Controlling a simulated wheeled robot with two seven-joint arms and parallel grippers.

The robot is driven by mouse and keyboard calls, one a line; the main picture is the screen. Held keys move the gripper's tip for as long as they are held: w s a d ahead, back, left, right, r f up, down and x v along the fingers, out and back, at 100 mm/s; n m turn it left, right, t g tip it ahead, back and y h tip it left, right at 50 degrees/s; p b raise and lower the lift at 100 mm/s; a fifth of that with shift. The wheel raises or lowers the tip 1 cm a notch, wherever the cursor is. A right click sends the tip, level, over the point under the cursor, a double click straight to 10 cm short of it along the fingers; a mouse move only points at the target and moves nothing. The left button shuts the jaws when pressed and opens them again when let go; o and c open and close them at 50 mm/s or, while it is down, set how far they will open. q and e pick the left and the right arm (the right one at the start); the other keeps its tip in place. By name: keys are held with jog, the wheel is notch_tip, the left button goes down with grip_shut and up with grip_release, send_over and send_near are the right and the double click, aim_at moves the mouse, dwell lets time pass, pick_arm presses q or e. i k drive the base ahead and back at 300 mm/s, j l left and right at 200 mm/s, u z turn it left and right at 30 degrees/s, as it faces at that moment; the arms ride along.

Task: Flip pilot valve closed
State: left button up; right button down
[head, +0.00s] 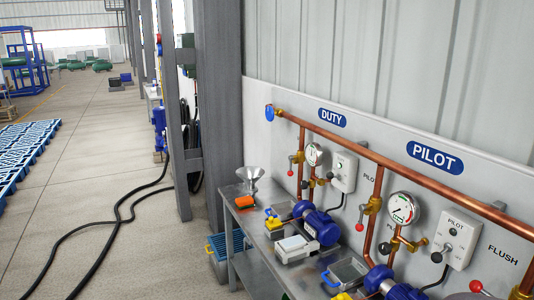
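The blue PILOT sign (435,157) is on the grey wall panel at the right. Below and left of it, a brass valve (373,205) sits on a vertical copper pipe, beside a partly hidden label starting "PILO". Its lever runs down and slightly left to a red knob (359,227). To its right are a round pressure gauge (402,208) and a switch box marked PILOT (459,236). A lower brass valve with a black knob (384,249) is below the gauge. Neither of my grippers is in view.
The DUTY sign (332,117) marks a similar pipe set to the left. A metal bench (262,256) below holds blue pumps (318,224), a funnel (250,178) and trays. A grey column (219,100) stands left of the panel. Black hoses (118,222) cross the open floor.

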aim_at(359, 227)
jog(key=i+l, duration=0.1)
jog(key=i, duration=0.75)
